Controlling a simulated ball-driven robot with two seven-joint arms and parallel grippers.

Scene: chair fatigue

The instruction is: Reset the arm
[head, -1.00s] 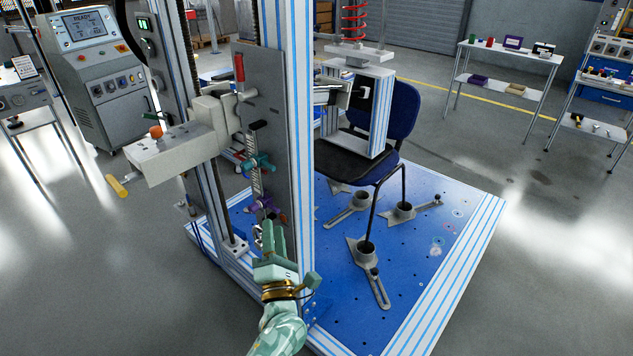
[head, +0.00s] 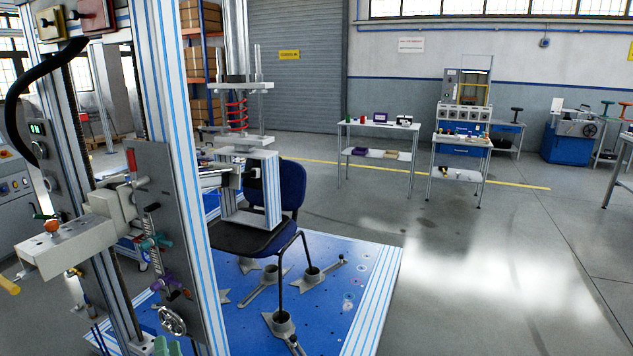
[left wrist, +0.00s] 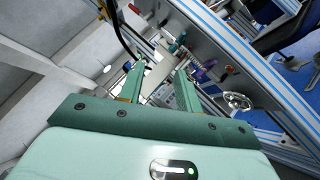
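The chair test rig has a grey arm box (head: 75,247) with an orange knob and yellow-tipped handle at the left. A horizontal arm (head: 222,179) reaches toward the chair (head: 291,187). Only the green tips of my left gripper (head: 166,347) show, below the handwheel. In the left wrist view its fingers (left wrist: 160,87) are apart with nothing visibly held; the handwheel (left wrist: 238,101) is to their right. My right gripper is out of view.
The blue base plate (head: 325,275) with chair-leg clamps spreads right of the rig's upright. A red spring column (head: 236,112) stands above the chair. Tables (head: 376,128) with small items stand farther back. Open floor (head: 480,260) lies to the right.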

